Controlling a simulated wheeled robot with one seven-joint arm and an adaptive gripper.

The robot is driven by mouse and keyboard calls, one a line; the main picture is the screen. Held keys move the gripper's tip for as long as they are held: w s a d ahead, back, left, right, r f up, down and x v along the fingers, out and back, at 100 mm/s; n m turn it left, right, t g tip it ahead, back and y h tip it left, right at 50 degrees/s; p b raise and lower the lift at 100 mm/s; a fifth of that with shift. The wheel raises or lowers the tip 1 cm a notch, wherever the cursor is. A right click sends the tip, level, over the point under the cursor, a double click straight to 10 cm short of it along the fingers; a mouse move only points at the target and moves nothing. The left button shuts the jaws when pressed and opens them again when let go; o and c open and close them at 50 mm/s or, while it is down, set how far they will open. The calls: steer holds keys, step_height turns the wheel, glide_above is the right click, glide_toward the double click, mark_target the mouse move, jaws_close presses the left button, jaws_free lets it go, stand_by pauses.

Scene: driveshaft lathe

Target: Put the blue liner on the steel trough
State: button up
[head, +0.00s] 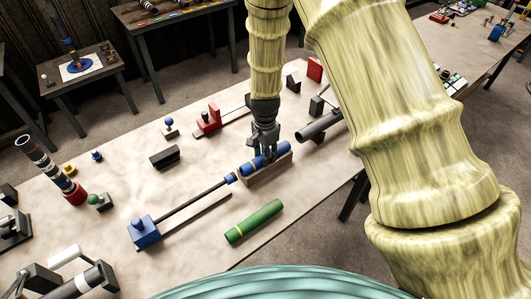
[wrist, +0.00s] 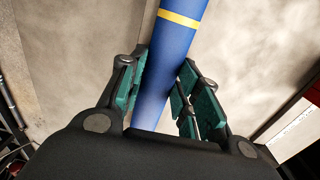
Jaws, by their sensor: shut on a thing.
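The blue liner (head: 250,167) is a blue cylinder with a yellow band. My gripper (head: 265,152) is shut on it from above, near the middle of the table. In the wrist view the blue liner (wrist: 172,58) runs between the green finger pads of my gripper (wrist: 160,95), its yellow band beyond the fingers. A greyish-tan trough (head: 268,174), which looks like the steel trough, is directly under and along the liner in the head view. The fingers hide part of the liner. I cannot tell whether the liner touches the trough. The trough is not clear in the wrist view.
A blue block with a long dark rod (head: 190,202) ends close to the liner's left end. A green cylinder (head: 254,221) lies in front. A dark cylinder (head: 320,127) lies to the right. A black block (head: 164,157) and red fixture (head: 209,119) stand behind.

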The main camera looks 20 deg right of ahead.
steer(key=o, duration=1.1)
steer(key=shift+r+b, duration=2.2)
steer(key=shift+r, duration=3.9)
